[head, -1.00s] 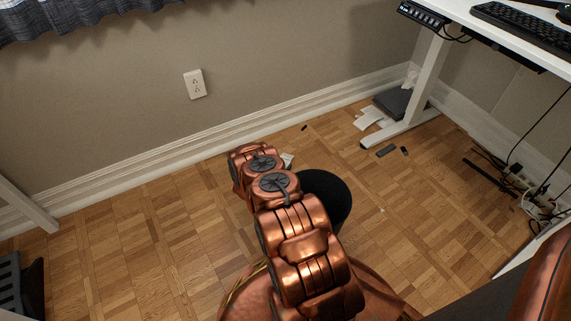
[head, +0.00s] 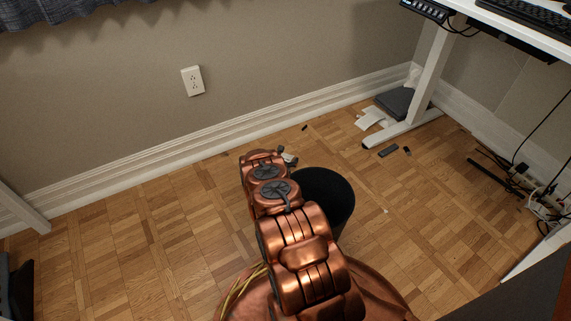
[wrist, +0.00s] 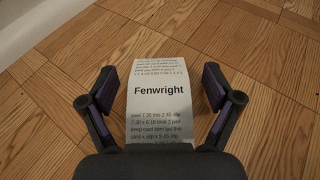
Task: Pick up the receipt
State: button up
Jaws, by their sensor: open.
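The receipt is a white printed paper strip reading "Fenwright" (wrist: 158,105), lying on the wood floor in the wrist view. My gripper (wrist: 160,76) is open, with one dark finger on each side of the receipt and gaps between both fingers and the paper. The receipt's near end is hidden behind the gripper body. In the head view my gripper (head: 289,157) shows only as a small part beyond my copper arm, close to the floor. I cannot clearly make out the receipt there.
A black bin (head: 335,190) stands just right of my arm. White papers (head: 369,119) and a dark box (head: 396,101) lie by the desk leg (head: 430,75). Small dark items (head: 388,151) lie nearby. Cables (head: 530,180) are at right. The left floor is mostly clear.

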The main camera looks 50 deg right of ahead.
jog(key=shift+c, duration=0.3)
jog(key=c, duration=0.7)
jog(key=shift+r, duration=0.1)
